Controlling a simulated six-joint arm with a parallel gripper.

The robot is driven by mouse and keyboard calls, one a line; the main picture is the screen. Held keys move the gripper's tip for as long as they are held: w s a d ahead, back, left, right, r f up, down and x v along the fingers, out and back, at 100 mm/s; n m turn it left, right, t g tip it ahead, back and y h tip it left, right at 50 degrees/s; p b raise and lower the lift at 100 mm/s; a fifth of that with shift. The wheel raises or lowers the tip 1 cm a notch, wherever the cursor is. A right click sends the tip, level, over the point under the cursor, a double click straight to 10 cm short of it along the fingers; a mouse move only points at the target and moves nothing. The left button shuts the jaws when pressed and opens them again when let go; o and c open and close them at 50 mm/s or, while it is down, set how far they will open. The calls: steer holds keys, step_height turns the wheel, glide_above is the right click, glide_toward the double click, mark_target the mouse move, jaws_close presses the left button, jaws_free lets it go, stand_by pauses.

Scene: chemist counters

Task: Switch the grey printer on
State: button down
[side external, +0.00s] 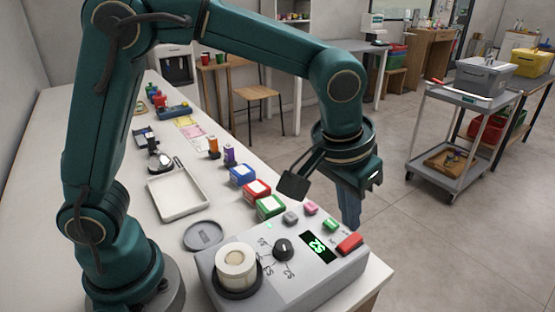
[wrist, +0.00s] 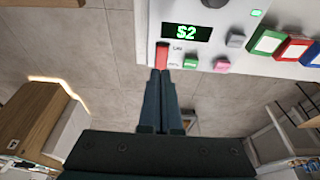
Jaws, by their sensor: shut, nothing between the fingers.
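The grey printer (side external: 300,292) sits at the near end of the white counter. It has a white roll (side external: 236,262), a dark dial (side external: 283,250) and a display (side external: 317,246) lit green with "S2". A red rocker switch (side external: 349,243) is at its right edge; it also shows in the wrist view (wrist: 162,57). Green (side external: 331,224), pink (side external: 311,208) and grey (side external: 291,217) buttons line the far edge. My gripper (side external: 351,222) is shut and empty, pointing down by the red switch. In the wrist view its fingertips (wrist: 160,73) are right at the switch's end; I cannot tell whether they touch.
Green (side external: 270,207), red (side external: 256,190) and blue (side external: 242,174) boxes stand behind the printer. A grey round lid (side external: 204,235) and a white tray (side external: 177,194) lie to the left. Open floor lies right of the counter, with a trolley (side external: 450,140) farther off.

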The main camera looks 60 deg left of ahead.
steer(key=s+v, duration=0.1)
steer(key=v, duration=0.8)
steer(key=shift+s, duration=0.45)
